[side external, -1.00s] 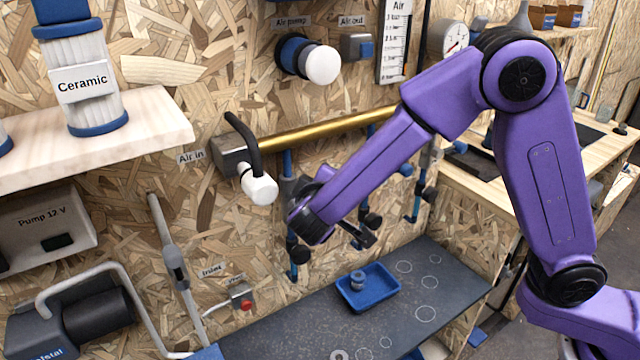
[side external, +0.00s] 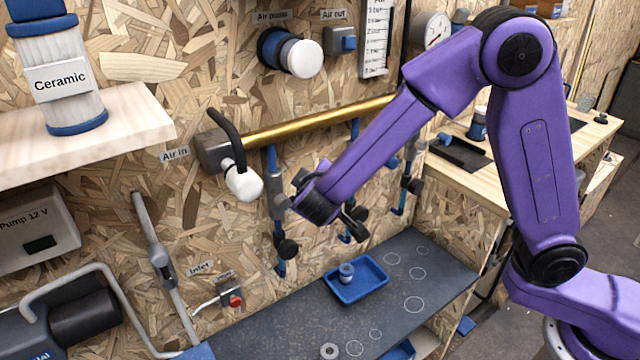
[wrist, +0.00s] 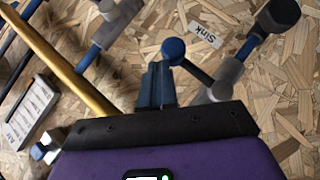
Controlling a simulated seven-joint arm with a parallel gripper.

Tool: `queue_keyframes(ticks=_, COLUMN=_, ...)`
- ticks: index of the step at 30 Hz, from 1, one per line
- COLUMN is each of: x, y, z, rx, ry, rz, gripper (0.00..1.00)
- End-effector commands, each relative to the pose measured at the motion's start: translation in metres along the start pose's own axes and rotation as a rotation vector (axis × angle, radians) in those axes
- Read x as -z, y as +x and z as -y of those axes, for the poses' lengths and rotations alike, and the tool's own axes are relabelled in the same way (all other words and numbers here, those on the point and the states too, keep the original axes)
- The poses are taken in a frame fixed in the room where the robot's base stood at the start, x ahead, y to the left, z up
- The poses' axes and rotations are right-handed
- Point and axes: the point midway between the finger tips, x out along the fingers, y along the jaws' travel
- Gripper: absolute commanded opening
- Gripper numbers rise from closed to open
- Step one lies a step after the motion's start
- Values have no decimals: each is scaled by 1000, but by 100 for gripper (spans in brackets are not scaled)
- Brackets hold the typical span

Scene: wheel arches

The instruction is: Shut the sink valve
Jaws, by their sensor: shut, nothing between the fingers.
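The sink valve shows in the wrist view beside the "Sink" label (wrist: 206,33). It has a blue hub (wrist: 173,49), a black lever (wrist: 196,72) slanting down to the right, and a grey body. My gripper (wrist: 156,72) is shut and empty, its fingertips just left of and below the blue hub; I cannot tell whether they touch it. In the side view my gripper's wrist (side external: 316,203) is in front of the blue valves under the brass pipe; its fingertips are hidden there.
The brass pipe (side external: 300,128) runs along the wall above. A neighbouring valve (side external: 276,180) hangs left of my wrist. The white-knobbed air-in valve (side external: 243,183) is further left. A blue tray (side external: 355,283) sits on the dark bench below. A gauge strip (wrist: 34,110) shows at wrist-view left.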

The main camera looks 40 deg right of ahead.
Motion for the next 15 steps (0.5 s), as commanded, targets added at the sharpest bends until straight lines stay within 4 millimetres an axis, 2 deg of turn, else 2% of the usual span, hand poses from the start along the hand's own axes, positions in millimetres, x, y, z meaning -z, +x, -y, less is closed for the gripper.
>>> queue_keyframes(ticks=8, x=-1, y=1, z=-2, rx=-3, ry=-1, rz=10, gripper=0)
queue_keyframes(ticks=15, x=22, y=-22, z=-13, rx=1, ry=5, rz=0, gripper=0)
